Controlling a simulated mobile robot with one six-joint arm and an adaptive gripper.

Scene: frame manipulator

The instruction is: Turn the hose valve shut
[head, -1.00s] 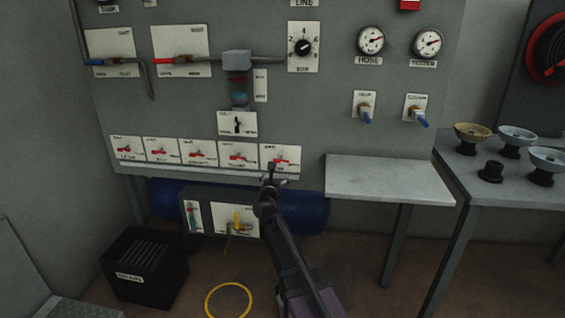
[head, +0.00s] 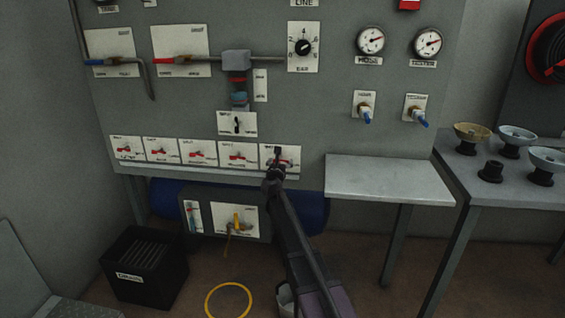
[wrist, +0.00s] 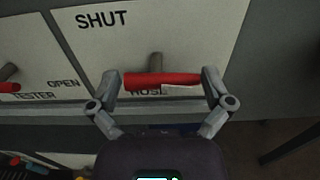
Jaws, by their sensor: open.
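The hose valve is on the rightmost plate (head: 265,150) of the low row on the grey panel. In the wrist view its red handle (wrist: 150,80) lies nearly level, with a grey stem (wrist: 155,62) behind it. In the head view my gripper (head: 277,160) is in front of this plate and hides part of the valve.
Several similar red-handled valves line the row to the left; the tester valve (wrist: 8,87) is beside this one. A ledge (head: 180,169) runs beneath the row. A bare grey shelf (head: 385,180) stands to the right. A black drain bin (head: 145,268) stands below left.

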